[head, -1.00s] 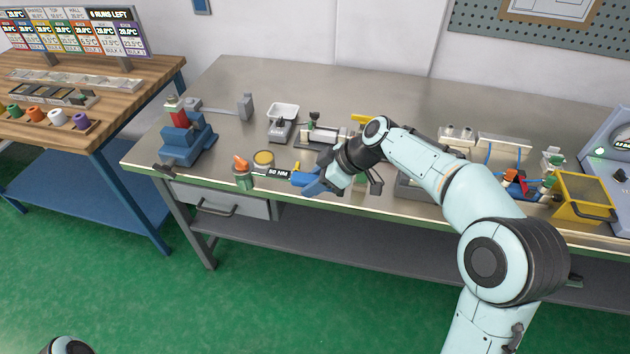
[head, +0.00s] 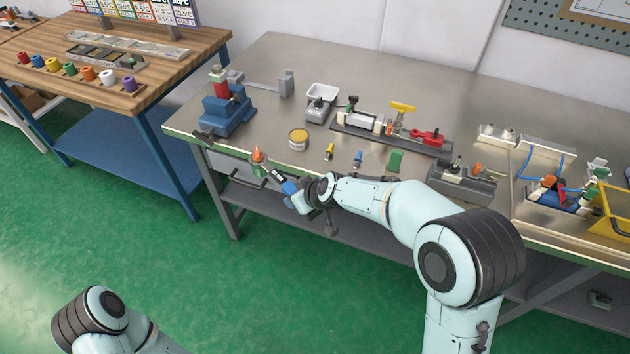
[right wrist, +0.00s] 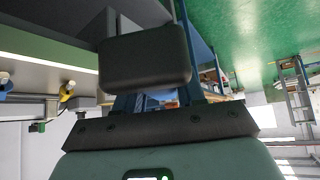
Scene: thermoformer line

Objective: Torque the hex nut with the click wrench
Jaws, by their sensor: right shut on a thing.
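My right gripper (head: 306,199) is shut on the blue handle of the click wrench (head: 290,187), which has a dark part with a white label at its far end. The wrench points up and left, at the bench's front edge, close to an orange-capped bottle (head: 258,156). I cannot tell whether they touch. In the right wrist view, dark gripper parts (right wrist: 145,85) fill the middle, with a little blue showing between them. A blue fixture (head: 228,114) with a red top stands at the bench's left end. I cannot pick out the hex nut. My left gripper is out of view.
On the bench (head: 262,72) stand a yellow tin (head: 299,139), a scale with a white tray (head: 322,95), a rail with a red clamp (head: 428,137) and a green block (head: 396,161). The back of the bench is clear. A wooden table (head: 150,60) stands left.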

